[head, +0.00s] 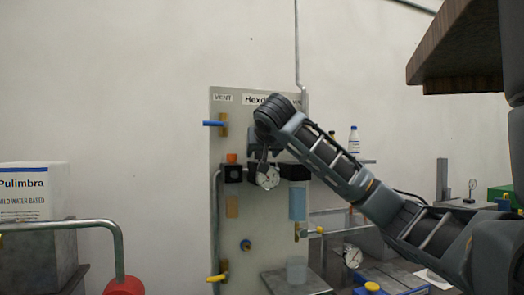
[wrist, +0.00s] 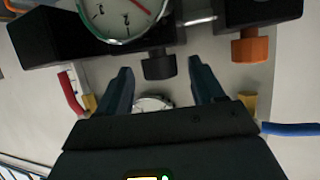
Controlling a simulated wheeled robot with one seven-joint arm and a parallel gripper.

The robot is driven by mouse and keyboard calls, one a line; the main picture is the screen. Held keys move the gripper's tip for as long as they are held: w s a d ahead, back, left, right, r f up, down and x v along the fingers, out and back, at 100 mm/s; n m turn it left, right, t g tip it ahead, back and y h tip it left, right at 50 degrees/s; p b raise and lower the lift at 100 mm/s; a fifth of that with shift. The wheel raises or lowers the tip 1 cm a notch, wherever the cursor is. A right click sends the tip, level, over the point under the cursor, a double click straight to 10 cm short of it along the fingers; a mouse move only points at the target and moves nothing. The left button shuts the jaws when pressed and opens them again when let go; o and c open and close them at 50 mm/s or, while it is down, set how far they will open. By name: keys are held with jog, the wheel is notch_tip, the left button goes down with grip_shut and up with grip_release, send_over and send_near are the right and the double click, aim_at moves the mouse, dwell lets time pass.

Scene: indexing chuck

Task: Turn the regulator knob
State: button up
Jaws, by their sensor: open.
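In the wrist view, which is upside down compared with the head view, a short black knob (wrist: 158,66) sticks out from a dark block beside a round white gauge (wrist: 118,18). It looks like the regulator knob. The gauge also shows in the head view (head: 267,177), but there the black knob is hidden by my arm. My gripper (wrist: 158,70) is open, with one dark finger on each side of the black knob in the picture. I cannot tell whether they touch it. In the head view my gripper (head: 262,153) is just above the gauge, in front of the panel.
An orange knob (wrist: 250,47) sits on the neighbouring black block; it also shows in the head view (head: 232,157). A blue handle (wrist: 290,128) and a red handle (wrist: 72,92) flank my gripper. The panel (head: 228,260) stands upright. A dark overhanging board (head: 460,45) is at upper right.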

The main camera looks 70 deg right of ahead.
jog(key=shift+w+d+f, duration=0.1)
jog(key=shift+d+f, duration=0.05)
jog(key=shift+d, duration=0.1)
